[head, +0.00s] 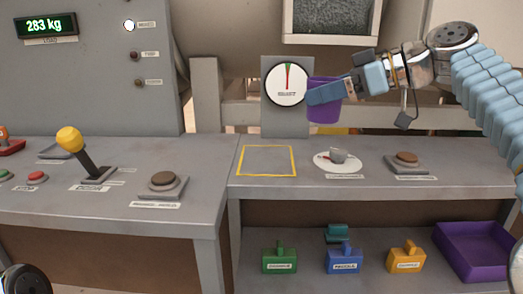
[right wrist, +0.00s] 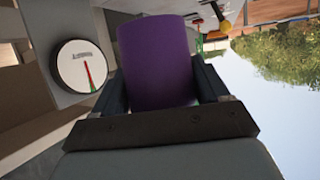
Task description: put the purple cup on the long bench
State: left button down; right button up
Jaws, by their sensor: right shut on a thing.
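The purple cup (head: 325,109) is held up in the air by my right gripper (head: 332,94), in front of and beside the round gauge in the head view. The purple cup also fills the middle of the right wrist view (right wrist: 158,60), between the two fingers. My right gripper is shut on it. The grey bench (head: 330,190) with a yellow outlined square (head: 266,175) lies below the cup. I cannot tell from the picture whether this is the long bench; another grey bench (head: 110,215) stands at the left. My left gripper is not clearly in view.
A yellow-knobbed lever (head: 72,143) and another button (head: 162,184) are on the left one. A lower shelf holds coloured blocks (head: 344,258) and a purple tray (head: 465,268).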

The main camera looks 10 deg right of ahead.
jog(key=w+a+f, duration=0.2)
jog(key=w+f, duration=0.2)
jog(key=w+a+f, duration=0.3)
jog(key=w+f, duration=0.1)
jog(key=w+a+f+p, duration=0.1)
jog(key=w+a+f, duration=0.2)
jog(key=w+f, duration=0.1)
jog(key=shift+f, duration=0.5)
jog(key=shift+f, duration=0.1)
